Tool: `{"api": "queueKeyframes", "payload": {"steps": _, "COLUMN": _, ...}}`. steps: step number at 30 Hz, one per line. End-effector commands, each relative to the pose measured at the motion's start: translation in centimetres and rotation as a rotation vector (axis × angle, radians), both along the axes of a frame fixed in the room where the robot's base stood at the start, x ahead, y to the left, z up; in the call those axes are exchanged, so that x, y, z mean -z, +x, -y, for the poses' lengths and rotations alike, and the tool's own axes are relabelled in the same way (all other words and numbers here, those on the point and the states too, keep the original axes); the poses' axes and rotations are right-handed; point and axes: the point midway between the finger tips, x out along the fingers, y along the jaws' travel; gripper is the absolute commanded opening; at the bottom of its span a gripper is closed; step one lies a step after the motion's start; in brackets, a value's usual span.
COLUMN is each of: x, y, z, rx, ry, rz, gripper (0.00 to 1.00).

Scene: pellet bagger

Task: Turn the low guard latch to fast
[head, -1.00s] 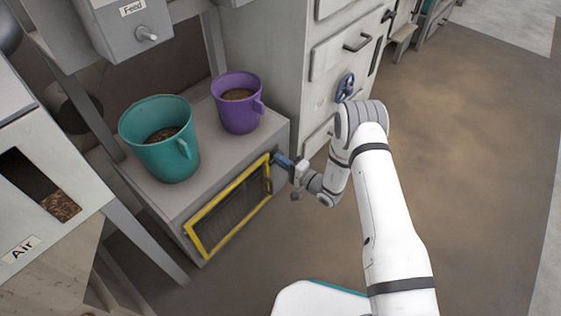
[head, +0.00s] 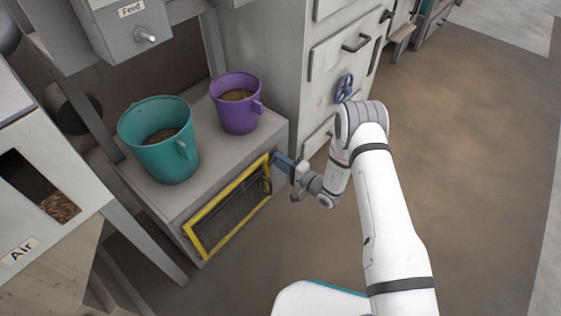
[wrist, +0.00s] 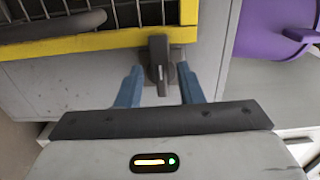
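The guard (head: 232,208) is a yellow-framed mesh panel low on the front of the grey cabinet. In the head view my gripper (head: 278,160) is at the guard's upper right corner and hides the latch. I cannot read any fast marking.
A teal bucket (head: 158,140) and a purple bucket (head: 236,103) with brown pellets stand on the cabinet top (head: 205,150) above the guard. A blue handwheel (head: 344,88) is on the tall cabinet behind my arm. The floor to the right is clear.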

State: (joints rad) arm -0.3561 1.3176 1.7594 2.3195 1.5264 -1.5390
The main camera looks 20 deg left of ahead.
Motion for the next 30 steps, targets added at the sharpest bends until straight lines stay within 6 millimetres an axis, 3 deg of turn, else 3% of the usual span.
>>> {"api": "queueKeyframes", "payload": {"steps": 13, "x": -0.1, "y": -2.4, "z": 6.3, "rx": 0.004, "ry": -0.002, "rz": -0.004, "gripper": 0.34}}
{"api": "queueKeyframes", "payload": {"steps": 30, "x": 0.0, "y": -2.8, "z": 7.0, "rx": 0.002, "ry": -0.001, "rz": -0.001, "gripper": 0.34}}
